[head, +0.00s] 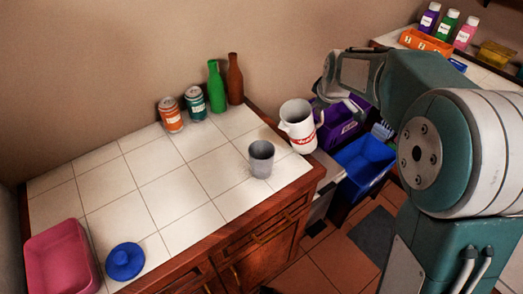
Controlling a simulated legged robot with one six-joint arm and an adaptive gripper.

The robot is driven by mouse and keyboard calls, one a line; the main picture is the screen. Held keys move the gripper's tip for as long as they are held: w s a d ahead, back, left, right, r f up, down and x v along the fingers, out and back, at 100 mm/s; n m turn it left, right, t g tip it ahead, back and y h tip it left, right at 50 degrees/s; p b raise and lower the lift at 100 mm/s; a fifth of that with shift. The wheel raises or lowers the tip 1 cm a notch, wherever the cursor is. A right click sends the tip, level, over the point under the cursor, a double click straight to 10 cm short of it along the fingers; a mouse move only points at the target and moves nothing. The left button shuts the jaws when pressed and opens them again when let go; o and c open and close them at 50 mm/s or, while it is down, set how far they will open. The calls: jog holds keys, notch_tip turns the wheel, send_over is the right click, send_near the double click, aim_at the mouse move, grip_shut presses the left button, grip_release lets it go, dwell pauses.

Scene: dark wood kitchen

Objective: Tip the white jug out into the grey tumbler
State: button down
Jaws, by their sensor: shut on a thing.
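The white jug (298,130) with red lettering is near the right end of the tiled counter, upright or nearly so. Its spout points left and its handle is on the right. My gripper (328,106) is at the jug's handle side and is shut on the jug; the exact finger contact is small and partly hidden. The grey tumbler (261,160) stands upright on the counter, left of and nearer than the jug, apart from it. I cannot see what the jug holds, nor tell whether its base touches the counter.
Green bottle (216,88), brown bottle (235,80) and two cans (171,115) (195,104) stand along the wall. A pink tub (62,262) and blue lid-like object (125,261) are front left. Purple (340,125) and blue (366,160) crates sit beyond the counter's right edge. Middle tiles are clear.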

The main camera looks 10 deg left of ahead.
aim_at(313, 108)
jog(key=shift+s+a+r+t+h+p, duration=0.3)
jog(key=shift+s+a+r+t+h, duration=0.2)
jog(key=shift+s+a+t, duration=0.2)
jog(key=shift+s+a+r+n+t+h+p, duration=0.15)
jog(key=shift+s+a+n+t+h+p, duration=0.25)
jog(key=shift+s+a+t+h+p, duration=0.15)
jog(key=r+t, duration=0.1)
jog(key=s+a+r+t+h+p, duration=0.1)
jog(key=r+n+t+h, duration=0.1)
jog(key=shift+s+a+r, duration=0.2)
jog(key=shift+s, duration=0.15)
jog(key=shift+s+a+r+n+t+h+p, duration=0.7)
jog(key=shift+s+a+r+t+h+p, duration=0.45)
jog(key=shift+s+a+r+t+p, duration=0.65)
jog(key=shift+d+t, duration=0.1)
jog(key=shift+t, duration=0.15)
jog(key=shift+s+a+f+n+t, duration=0.3)
jog(key=shift+s+a+f+t, duration=0.05)
jog(key=shift+s+a+t, duration=0.25)
dwell(0.5)
